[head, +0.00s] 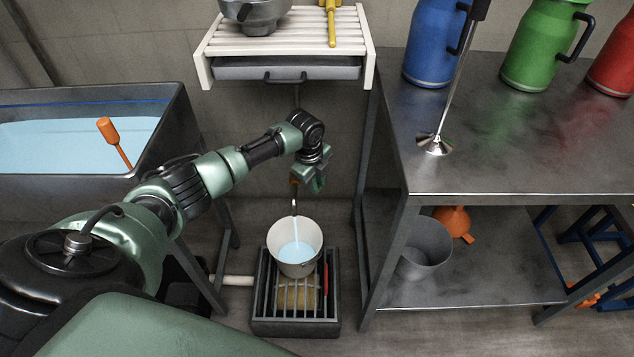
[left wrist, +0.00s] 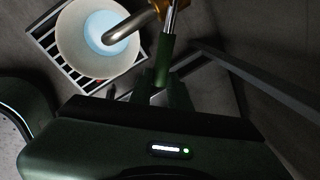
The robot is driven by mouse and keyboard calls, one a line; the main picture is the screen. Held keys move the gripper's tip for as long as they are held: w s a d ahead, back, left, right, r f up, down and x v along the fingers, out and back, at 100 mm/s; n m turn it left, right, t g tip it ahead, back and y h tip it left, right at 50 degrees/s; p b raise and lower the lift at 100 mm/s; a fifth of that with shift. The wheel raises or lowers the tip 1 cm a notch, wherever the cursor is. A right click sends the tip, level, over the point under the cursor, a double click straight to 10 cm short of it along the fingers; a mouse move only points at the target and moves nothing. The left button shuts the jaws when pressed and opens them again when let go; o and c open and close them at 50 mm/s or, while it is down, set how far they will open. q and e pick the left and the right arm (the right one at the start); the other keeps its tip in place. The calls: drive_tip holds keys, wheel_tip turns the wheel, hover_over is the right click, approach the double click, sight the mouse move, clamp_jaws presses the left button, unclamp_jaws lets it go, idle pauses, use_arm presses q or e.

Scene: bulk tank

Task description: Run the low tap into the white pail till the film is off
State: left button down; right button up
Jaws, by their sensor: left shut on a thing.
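The white pail (head: 296,262) stands upright on a slatted floor grate under the low tap's spout (head: 294,207). A pale blue stream falls from the spout into the pail, and pale blue liquid lies inside. The pail (left wrist: 72,62) and the curved metal spout (left wrist: 125,30) also show in the left wrist view. My left gripper (head: 317,180) is above and slightly right of the spout. It is shut on the tap's thin metal lever (left wrist: 171,17). The tank (head: 165,125) at left holds pale blue liquid; I cannot make out a film. My right gripper is out of view.
An orange-handled tool (head: 113,140) leans in the tank. A slatted shelf (head: 290,38) hangs above my left arm. The steel table (head: 500,150) at right carries a plunger (head: 434,143) and coloured cans. A grey bucket (head: 427,247) and orange funnel (head: 453,222) stand on its lower shelf.

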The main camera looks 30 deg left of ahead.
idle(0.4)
